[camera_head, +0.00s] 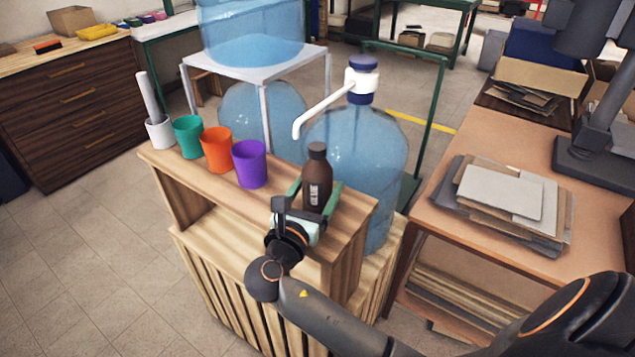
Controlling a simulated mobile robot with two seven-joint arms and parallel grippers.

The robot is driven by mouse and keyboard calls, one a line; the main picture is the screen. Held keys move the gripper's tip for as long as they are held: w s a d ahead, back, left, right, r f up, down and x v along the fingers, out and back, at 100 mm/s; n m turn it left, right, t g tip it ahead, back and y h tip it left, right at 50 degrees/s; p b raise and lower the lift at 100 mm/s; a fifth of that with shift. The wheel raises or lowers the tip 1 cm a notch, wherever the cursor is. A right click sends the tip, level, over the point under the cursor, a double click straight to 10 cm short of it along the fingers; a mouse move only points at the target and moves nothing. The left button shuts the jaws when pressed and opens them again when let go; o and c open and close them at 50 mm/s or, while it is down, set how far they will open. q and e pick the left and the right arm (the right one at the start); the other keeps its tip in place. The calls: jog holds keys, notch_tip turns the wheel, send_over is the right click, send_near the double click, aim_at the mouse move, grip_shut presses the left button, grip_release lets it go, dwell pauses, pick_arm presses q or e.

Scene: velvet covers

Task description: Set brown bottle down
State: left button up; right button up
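A brown bottle (317,180) with a dark cap stands upright at the right end of the wooden shelf unit's top (355,212). My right gripper (314,196) reaches in from the lower right, with greenish fingers on both sides of the bottle's lower body. The fingers appear close against the bottle. The bottle's base is partly hidden by the gripper, so I cannot tell whether it touches the wood. My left gripper is out of view.
Purple (250,164), orange (217,150) and green (188,137) cups and a white cup (160,132) line the shelf top to the left. A large water bottle (362,140) with a white pump spout (322,110) stands behind. A table with cardboard sheets (500,192) is at the right.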

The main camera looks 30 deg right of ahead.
grip_shut()
jog(key=shift+r, duration=0.1)
dwell(0.3)
jog(key=shift+d+r, duration=0.1)
